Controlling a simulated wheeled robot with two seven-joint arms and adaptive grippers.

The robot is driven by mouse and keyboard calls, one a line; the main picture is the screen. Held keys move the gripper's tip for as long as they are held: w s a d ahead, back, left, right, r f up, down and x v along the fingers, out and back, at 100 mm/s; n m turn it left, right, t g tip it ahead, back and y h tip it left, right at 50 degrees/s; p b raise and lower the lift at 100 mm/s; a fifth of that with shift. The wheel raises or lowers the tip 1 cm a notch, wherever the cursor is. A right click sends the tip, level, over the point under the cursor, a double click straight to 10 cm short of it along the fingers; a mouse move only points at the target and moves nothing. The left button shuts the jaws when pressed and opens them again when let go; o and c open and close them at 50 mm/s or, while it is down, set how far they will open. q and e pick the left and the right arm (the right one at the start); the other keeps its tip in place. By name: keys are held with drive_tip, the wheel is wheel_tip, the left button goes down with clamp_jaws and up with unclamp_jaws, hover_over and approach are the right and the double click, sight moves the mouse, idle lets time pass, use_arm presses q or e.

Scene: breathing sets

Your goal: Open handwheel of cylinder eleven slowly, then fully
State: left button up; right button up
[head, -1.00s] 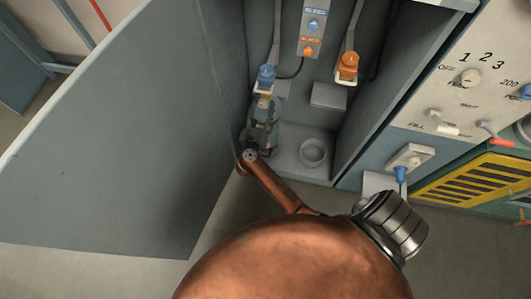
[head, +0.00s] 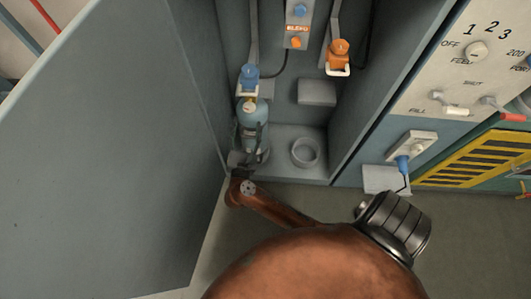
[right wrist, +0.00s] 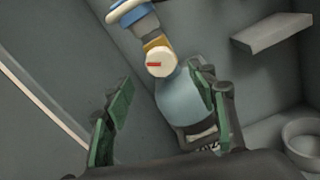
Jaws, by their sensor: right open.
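A light-blue cylinder (head: 253,118) stands upright in the left part of the open cabinet, below a blue connector (head: 249,76). In the right wrist view the cylinder (right wrist: 172,98) has a brass neck and a round cream knob (right wrist: 160,64) with a red mark, possibly its handwheel. My right gripper (head: 249,156) is low at the cylinder's front. In the wrist view its green-padded fingers (right wrist: 165,110) are spread, the right one overlapping the cylinder body; I cannot tell whether it touches. The cylinder's label is partly hidden by that finger. My left gripper is not in view.
An empty round holder (head: 305,152) stands right of the cylinder, below an orange connector (head: 339,56) and a grey block (head: 317,92). The open cabinet door (head: 100,150) fills the left. A control panel (head: 450,75) with switches is at the right.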

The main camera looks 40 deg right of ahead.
use_arm(q)
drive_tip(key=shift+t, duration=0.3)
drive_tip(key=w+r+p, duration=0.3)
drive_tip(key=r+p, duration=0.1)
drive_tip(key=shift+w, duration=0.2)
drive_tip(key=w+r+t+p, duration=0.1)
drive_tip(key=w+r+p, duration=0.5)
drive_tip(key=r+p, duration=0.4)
drive_tip(key=shift+p, duration=0.85)
use_arm(e)
drive_tip(key=s+a+f+m+y, duration=0.1)
drive_tip(key=s+f+m+y, duration=0.3)
drive_tip(key=f+m, duration=0.4)
drive_tip(key=s+a+f+m+t+y, duration=0.1)
drive_tip(key=s+f+m+y, duration=0.4)
drive_tip(key=m, duration=1)
drive_tip(key=s+a+f+m+y, duration=0.3)
drive_tip(key=s+f+m+y, duration=0.1)
drive_tip(key=f+m, duration=0.6)
drive_tip(key=shift+s+a+f+m+t+y, duration=0.2)
drive_tip(key=shift+s+f+m+t+y, duration=0.2)
drive_tip(key=shift+s+m, duration=0.5)
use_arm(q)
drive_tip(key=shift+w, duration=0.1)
use_arm(e)
drive_tip(key=shift+w+r, duration=0.1)
drive_tip(key=shift+w, duration=0.05)
idle(0.8)
